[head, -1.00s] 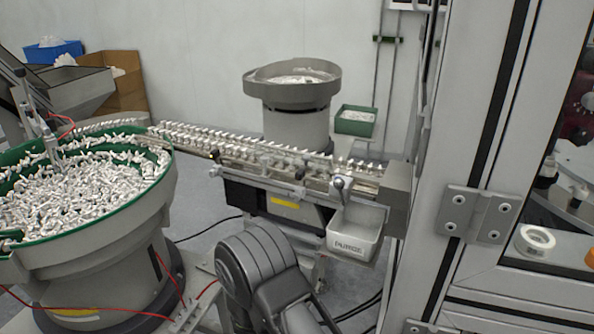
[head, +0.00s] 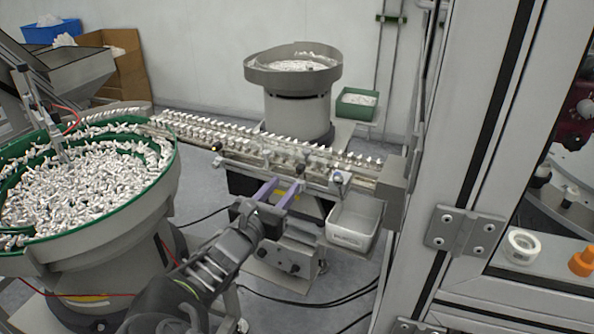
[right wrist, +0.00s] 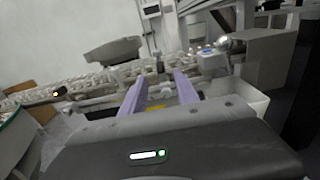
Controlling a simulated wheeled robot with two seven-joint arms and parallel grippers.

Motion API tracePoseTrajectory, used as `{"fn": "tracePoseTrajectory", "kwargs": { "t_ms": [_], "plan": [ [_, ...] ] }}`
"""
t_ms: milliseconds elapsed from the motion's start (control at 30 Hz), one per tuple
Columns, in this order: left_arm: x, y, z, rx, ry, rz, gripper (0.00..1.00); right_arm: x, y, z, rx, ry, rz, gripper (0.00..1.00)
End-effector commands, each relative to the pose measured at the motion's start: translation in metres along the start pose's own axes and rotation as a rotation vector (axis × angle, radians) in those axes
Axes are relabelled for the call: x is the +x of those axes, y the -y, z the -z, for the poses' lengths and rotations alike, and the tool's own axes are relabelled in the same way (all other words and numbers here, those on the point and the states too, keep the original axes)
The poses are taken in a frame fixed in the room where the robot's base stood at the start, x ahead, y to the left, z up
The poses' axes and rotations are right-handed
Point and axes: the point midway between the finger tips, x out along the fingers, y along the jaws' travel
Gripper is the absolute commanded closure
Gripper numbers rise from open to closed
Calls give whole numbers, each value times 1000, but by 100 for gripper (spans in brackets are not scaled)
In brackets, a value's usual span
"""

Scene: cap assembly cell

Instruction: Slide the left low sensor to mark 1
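A linear feed track (head: 190,125) full of small white parts runs from the bowl to the machine frame, with small sensors and brackets along its near side. A small dark sensor (right wrist: 60,93) with an orange light shows on the left of the track in the right wrist view. Another small fitting (right wrist: 158,64) stands beyond the fingers. No mark 1 can be read. My right gripper (head: 277,192) has two purple fingers, apart and empty, pointing at the near side of the track. The fingers also show in the right wrist view (right wrist: 160,80). My left gripper is out of view.
A large green-rimmed bowl (head: 165,185) of white parts stands at the left. A white bin (head: 352,236) hangs below the track's right end, close to my right gripper. The machine frame (head: 455,150) blocks the right. A second bowl feeder (head: 295,75) stands behind the track.

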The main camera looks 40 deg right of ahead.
Motion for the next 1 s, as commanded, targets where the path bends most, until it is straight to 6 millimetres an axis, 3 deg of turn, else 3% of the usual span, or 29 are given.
{"fn": "tracePoseTrajectory", "kwargs": {
  "t_ms": [267, 700, 1000],
  "plan": [
    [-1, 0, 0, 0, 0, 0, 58, 13, 1, 1, 1, -3, 3, 64],
    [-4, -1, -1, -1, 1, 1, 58, 73, 1, 1, 2, -3, 2, 64],
    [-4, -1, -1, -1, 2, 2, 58, 78, 0, 2, 2, -4, 0, 64]
  ]
}}
